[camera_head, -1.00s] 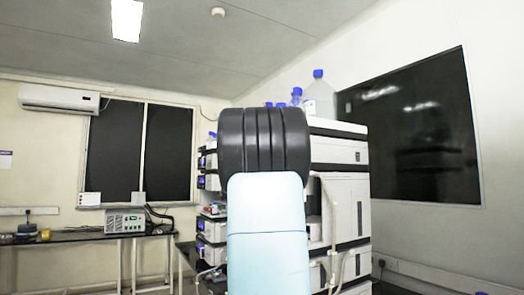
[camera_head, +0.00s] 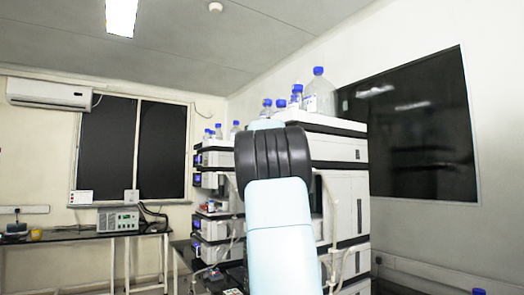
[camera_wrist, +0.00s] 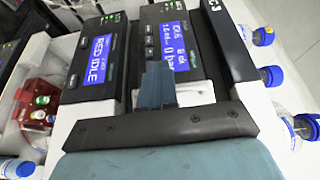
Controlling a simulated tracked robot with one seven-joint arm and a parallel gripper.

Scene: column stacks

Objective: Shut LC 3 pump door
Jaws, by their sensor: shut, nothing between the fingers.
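The LC stack (camera_head: 340,190) is a tall white and black column of modules in the head view, partly behind my arm. I cannot make out which panel is the pump door.
Blue-capped bottles (camera_head: 318,92) stand on top of the stack; some show at the right of the wrist view (camera_wrist: 272,76). A red holder with vials (camera_wrist: 38,105) is at left. A second stack (camera_head: 212,180) stands left of my arm. A bench (camera_head: 80,237) is further left.

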